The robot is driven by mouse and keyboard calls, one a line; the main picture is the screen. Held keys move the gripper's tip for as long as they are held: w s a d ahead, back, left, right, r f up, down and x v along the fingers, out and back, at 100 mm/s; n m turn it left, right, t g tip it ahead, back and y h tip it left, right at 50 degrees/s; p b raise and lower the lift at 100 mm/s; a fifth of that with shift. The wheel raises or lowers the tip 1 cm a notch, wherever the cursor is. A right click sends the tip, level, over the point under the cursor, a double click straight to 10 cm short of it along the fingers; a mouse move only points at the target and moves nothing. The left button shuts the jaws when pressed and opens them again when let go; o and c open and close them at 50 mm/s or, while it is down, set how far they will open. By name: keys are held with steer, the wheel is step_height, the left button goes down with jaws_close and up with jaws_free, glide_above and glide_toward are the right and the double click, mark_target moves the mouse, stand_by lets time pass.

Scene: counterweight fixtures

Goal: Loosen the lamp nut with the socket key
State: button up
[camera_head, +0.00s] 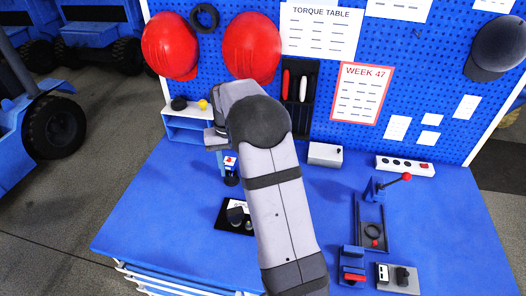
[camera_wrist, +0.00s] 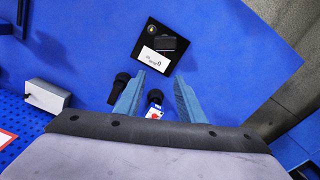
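My gripper (camera_wrist: 160,78) is open, its two blue-grey fingers apart. A small thing with a dark round top and a white, red and blue label (camera_wrist: 154,112) shows between the fingers, with gaps on both sides. It also shows in the head view (camera_head: 230,161), below my wrist. A dark tool with a wider head (camera_wrist: 119,86) is just left of the fingers in the wrist view; it may be the socket key. In the head view my arm hides that spot. I cannot identify the lamp nut for sure.
A black tray (camera_wrist: 141,66) with a white label and dark parts is beyond the fingertips. A pale box (camera_head: 325,154) stands near the pegboard. A lever fixture (camera_head: 357,222) and grey block (camera_head: 411,284) stand right. The blue tabletop (camera_head: 150,222) is clear at left.

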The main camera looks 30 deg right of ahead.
steer(key=w+d+f+m, duration=0.1)
steer(key=w+d+f, duration=0.1)
steer(key=d, duration=0.3)
steer(key=w+d+f+m, duration=0.1)
steer(key=w+d+f, duration=0.1)
steer(key=d, duration=0.3)
steer(key=w+d+f+m+p, duration=0.1)
steer(key=w+d+f+m, duration=0.1)
steer(key=d, duration=0.3)
steer(key=shift+w+f, duration=0.2)
steer(key=shift+f, duration=0.35)
steer(key=shift+d+f, duration=0.3)
steer(key=shift+d, duration=0.1)
steer(key=shift+f, duration=0.15)
steer(key=shift+f+b, duration=3.15)
steer(key=shift+f, duration=1.15)
jaws_close()
